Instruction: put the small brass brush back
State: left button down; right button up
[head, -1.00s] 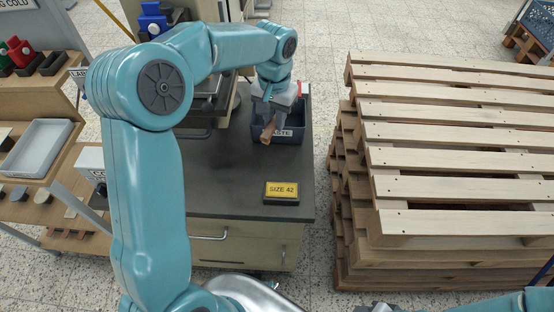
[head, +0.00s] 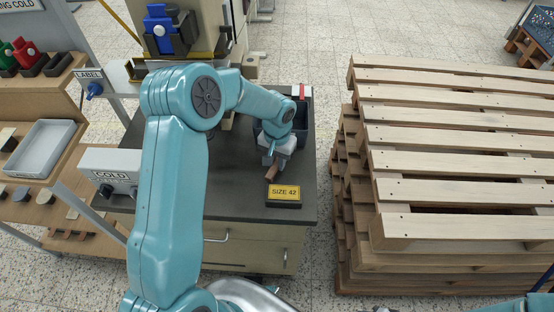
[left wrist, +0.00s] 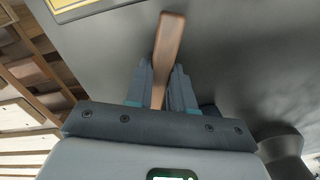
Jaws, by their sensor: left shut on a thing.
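My left gripper (head: 274,165) is shut on a brown wooden handle (head: 272,173), which I take to be the small brass brush's. It holds it above the dark worktop (head: 235,178), just behind the yellow SIZE 42 sign. In the left wrist view the handle (left wrist: 168,45) sticks out between the two fingers (left wrist: 160,88). No brass bristles show in either view. A grey part at the bottom edge of the head view may be my right gripper (head: 386,309); it is mostly cut off.
The SIZE 42 sign (head: 284,192) stands near the worktop's front edge. A dark bin (head: 307,122) is behind my left gripper, partly hidden by my arm. Stacked wooden pallets (head: 450,170) stand to the right. A shelf with a grey tray (head: 40,148) is at left.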

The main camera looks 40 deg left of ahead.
pick_arm(q)
jog(key=shift+f, duration=0.1)
jog(key=c, duration=1)
grip_release()
notch_tip(320, 180, up, 12)
jog(key=shift+r, duration=0.15)
